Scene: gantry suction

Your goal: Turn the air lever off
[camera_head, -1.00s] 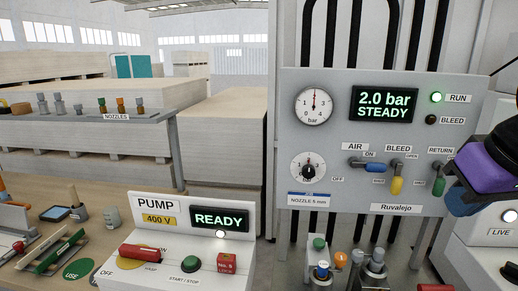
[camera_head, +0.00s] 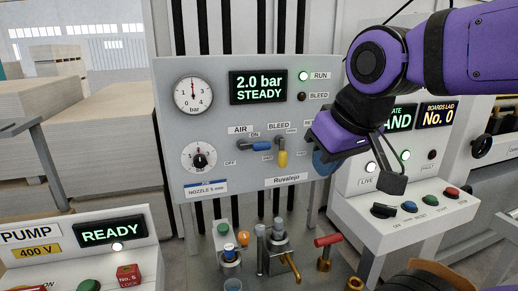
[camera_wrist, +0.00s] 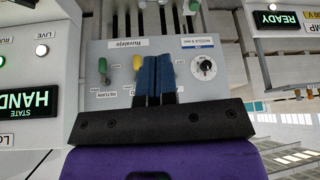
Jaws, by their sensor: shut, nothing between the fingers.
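The air lever (camera_head: 261,146) has a blue handle lying about level, pointing right beside the ON label on the grey panel (camera_head: 315,75). The yellow bleed lever (camera_head: 282,158) hangs down just right of it. My gripper (camera_head: 322,165) is right of both levers in the head view and covers the return lever there. In the wrist view my gripper (camera_wrist: 155,72) shows two blue fingers together, with nothing between them. That view shows the yellow bleed lever (camera_wrist: 137,62) and green return lever (camera_wrist: 103,66) left of the fingers. The air lever is not visible there, perhaps behind the fingers.
A nozzle dial (camera_head: 198,156) sits left of the air lever. Upright fittings (camera_head: 279,242) and a red-handled valve (camera_head: 327,241) stand below the panel. A control console (camera_head: 430,215) is at right.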

